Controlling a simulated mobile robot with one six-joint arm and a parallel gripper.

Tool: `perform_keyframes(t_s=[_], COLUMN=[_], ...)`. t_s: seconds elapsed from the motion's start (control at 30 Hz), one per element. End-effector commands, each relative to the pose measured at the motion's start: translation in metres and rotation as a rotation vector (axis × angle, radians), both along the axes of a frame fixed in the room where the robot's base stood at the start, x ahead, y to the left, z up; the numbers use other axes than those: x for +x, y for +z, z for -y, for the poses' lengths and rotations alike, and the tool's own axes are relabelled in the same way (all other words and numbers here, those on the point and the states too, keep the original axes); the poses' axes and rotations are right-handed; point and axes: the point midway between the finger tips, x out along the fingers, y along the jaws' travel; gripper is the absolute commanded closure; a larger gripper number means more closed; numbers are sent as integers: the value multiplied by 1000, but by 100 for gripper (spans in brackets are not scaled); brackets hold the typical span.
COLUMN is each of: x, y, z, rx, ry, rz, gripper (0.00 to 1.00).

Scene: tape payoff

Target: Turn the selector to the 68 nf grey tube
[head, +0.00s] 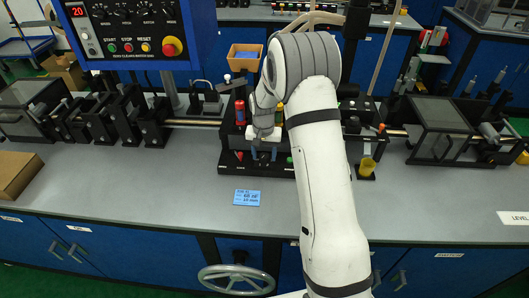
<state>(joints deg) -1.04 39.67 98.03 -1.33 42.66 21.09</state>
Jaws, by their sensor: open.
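My gripper (263,153) points down at the front of a black fixture (228,168) in the middle of the bench, its two fingers apart. A red tube (240,112) stands upright in the fixture, left of my gripper. A small red pointed part (239,156) shows on its front, left of the fingers, and a small green part (289,160) to the right. My wrist and arm hide much of the fixture. I cannot make out the selector or a grey tube, nor whether the fingers touch anything. A blue note (247,197) lies in front; its handwriting is too small to read surely.
A control panel (128,32) with buttons and a red emergency stop hangs at the upper left. Black roller stands (117,117) line the left; a glazed box (442,128) is at the right. A yellow cup (367,168) stands right of my arm. The front bench is mostly clear.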

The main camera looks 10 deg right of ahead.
Motion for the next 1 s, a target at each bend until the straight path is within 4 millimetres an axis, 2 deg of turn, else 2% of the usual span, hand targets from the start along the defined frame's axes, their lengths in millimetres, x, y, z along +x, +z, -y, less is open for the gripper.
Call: perform_keyframes(t_s=[0.17, 0.7, 1.0], x=[0, 0, 0], y=[0, 0, 0], z=[0, 0, 0], rx=[0, 0, 0], ry=[0, 0, 32], rz=[0, 0, 0], gripper=[50, 93, 94])
